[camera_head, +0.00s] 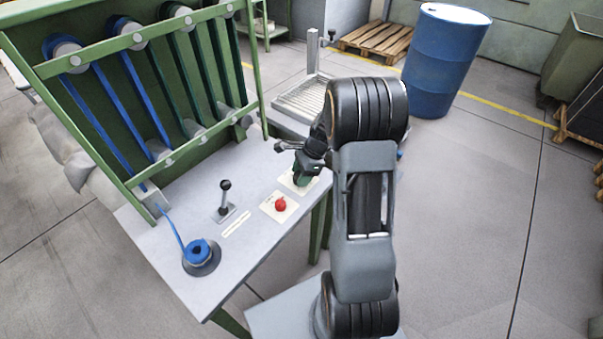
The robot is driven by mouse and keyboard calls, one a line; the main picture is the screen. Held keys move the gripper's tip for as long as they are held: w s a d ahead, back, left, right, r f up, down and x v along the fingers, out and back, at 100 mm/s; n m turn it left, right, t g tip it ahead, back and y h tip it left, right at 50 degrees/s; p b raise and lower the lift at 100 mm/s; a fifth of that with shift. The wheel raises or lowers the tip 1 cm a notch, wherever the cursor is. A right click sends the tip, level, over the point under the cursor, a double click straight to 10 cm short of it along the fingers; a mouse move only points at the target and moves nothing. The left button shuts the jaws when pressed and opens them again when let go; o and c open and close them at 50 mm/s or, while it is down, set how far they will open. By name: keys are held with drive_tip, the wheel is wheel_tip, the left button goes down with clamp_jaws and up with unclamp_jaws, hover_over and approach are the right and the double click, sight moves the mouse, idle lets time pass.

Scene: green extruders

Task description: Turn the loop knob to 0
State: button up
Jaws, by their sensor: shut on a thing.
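My gripper (301,163) reaches down over the right end of the grey tabletop. It is shut on a dark green knob (301,179) on a pale square plate (291,182). I take this to be the loop knob. The gripper hides most of it, and its pointer and any markings are too small or hidden to read.
A red button (280,204) on a pale plate sits close by on the grey table (190,285). A black lever (225,197) and a blue spool (198,253) stand further left. A green rack (130,100) with blue and green strips rises behind. A blue barrel (443,65) stands back right.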

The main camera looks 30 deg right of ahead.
drive_tip(key=n, duration=0.2)
drive_tip(key=n+g+p, duration=0.1)
drive_tip(key=n, duration=0.1)
drive_tip(key=shift+w+r+g, duration=0.1)
drive_tip(key=shift+w+g, duration=0.05)
drive_tip(key=shift+g, duration=0.15)
drive_tip(key=n+g+p, duration=0.1)
drive_tip(key=n, duration=0.2)
drive_tip(key=shift+w+n+h, duration=0.1)
drive_tip(key=shift+n+h, duration=0.3)
drive_tip(key=n, duration=0.2)
drive_tip(key=n+g+h+p, duration=0.1)
drive_tip(key=n, duration=0.1)
drive_tip(key=shift+a+g, duration=0.1)
drive_tip(key=shift+g, duration=0.2)
drive_tip(key=shift+w+n+g+h, duration=0.1)
drive_tip(key=shift+n+g+h, duration=0.35)
drive_tip(key=shift+n, duration=1.65)
drive_tip(key=o, duration=0.9)
